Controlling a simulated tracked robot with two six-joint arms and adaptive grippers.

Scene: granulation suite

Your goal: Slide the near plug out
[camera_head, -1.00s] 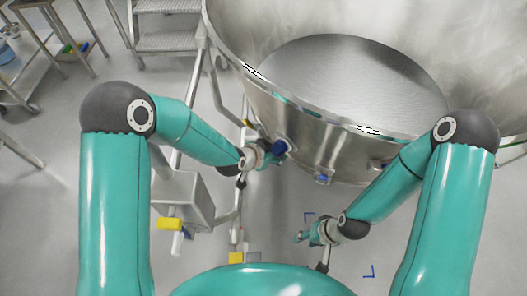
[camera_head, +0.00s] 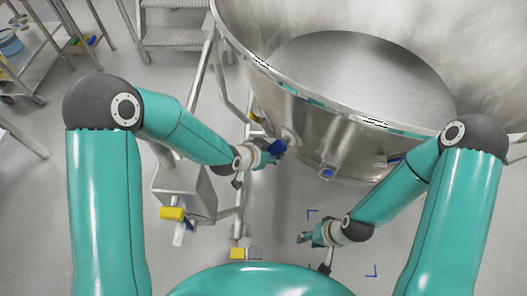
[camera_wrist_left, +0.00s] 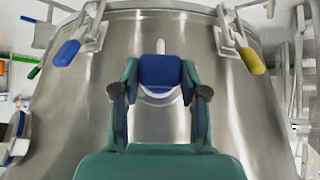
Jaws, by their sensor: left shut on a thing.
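The blue plug (camera_head: 277,147) is in my left gripper (camera_head: 272,152), beside the near wall of the large steel vessel (camera_head: 300,115). In the left wrist view the plug (camera_wrist_left: 160,70) sits between the two fingertips of the left gripper (camera_wrist_left: 160,82), which are shut on it. A pale round port (camera_head: 290,137) shows on the vessel wall right behind the plug. Whether the plug's inner end is clear of the port is hidden. My right gripper (camera_head: 308,238) hangs low over the floor, away from the vessel; its fingers are too small to judge.
Another blue fitting (camera_head: 327,173) is low on the vessel wall. The wrist view shows a blue handle (camera_wrist_left: 67,53) and a yellow handle (camera_wrist_left: 252,60) on the vessel. A steel box (camera_head: 190,193) with a yellow handle (camera_head: 171,213) stands left. Floor between the arms is mostly open.

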